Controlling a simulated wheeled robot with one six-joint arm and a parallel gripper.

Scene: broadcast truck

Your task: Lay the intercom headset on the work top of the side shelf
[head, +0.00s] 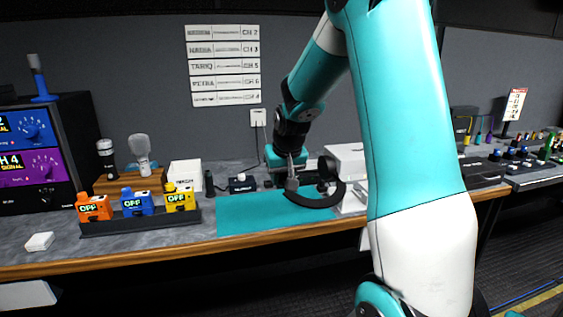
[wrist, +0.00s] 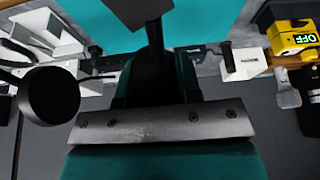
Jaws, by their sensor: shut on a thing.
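My gripper (head: 290,178) is shut on the black intercom headset (head: 322,199) and holds it over the teal mat (head: 245,214). The headset's curved band hangs low, and its round ear cup (wrist: 48,94) shows large at the left of the wrist view. A dark part of the headset runs up between my fingers in the wrist view. I cannot tell whether the headset touches the mat. The grey work top (head: 65,250) with a wooden front edge carries the mat; I cannot tell whether this is the side shelf.
Orange, blue and yellow (head: 180,196) belt packs stand in a black rack (head: 140,220) left of the mat. A white box (head: 186,174) and a microphone (head: 140,152) stand behind. White trays (head: 348,160) stand right of the headset. The mat's left part is clear.

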